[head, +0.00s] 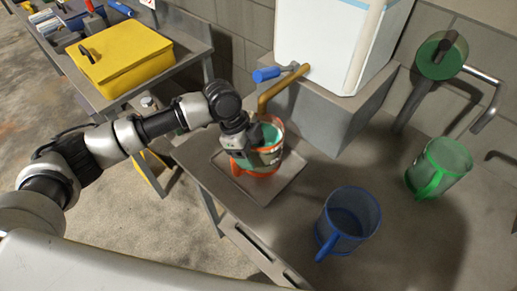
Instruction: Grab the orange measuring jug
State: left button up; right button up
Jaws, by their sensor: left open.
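The orange measuring jug (265,171) stands upright on a square grey tray (285,190) at the bench's left end, under a brass spout. It looks see-through, with greenish contents or tint inside. My left gripper (262,150) is at the jug's left side and overlaps its upper part. Its jaws are open; the fingertips are partly hidden, and I cannot tell whether they touch the jug. My right gripper is not in view.
A blue jug (348,220) and a green jug (440,167) stand to the right on the bench. The brass spout (283,90) with a blue handle (267,74) hangs close above the orange jug. A yellow box (122,60) sits on another table.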

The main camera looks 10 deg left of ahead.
pick_arm(q)
grip_shut()
dwell(0.3)
jog(key=shift+s+f, duration=0.15)
dwell(0.8)
